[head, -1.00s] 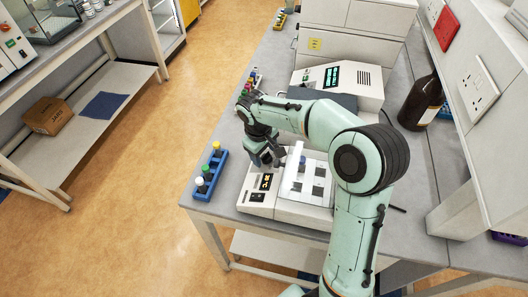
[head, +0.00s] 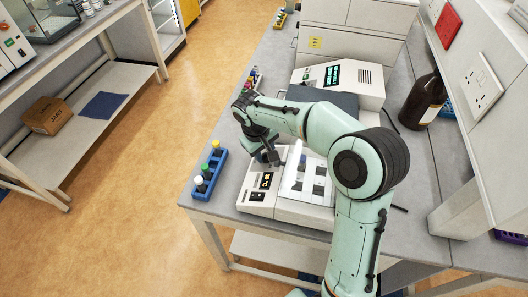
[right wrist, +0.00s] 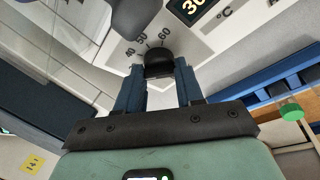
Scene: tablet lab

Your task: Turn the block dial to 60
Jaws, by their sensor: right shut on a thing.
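The block heater (head: 258,208) is a white box with a clear lid near the bench's front left corner. My right gripper (head: 270,158) points down at its control panel. In the right wrist view the black block dial (right wrist: 158,64) sits between my two blue fingertips, and my right gripper (right wrist: 158,80) is shut on it. The marks 40, 50 and 60 show around the dial; which one it points to I cannot tell. The amber display (right wrist: 188,8) is cut off and shows a figure starting with 3. My left gripper is out of view.
A blue rack (head: 211,172) with capped tubes stands left of the heater. A larger white instrument (head: 368,88) is behind it, and a brown bottle (head: 421,102) stands at the right. The aisle floor (head: 150,190) on the left is clear.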

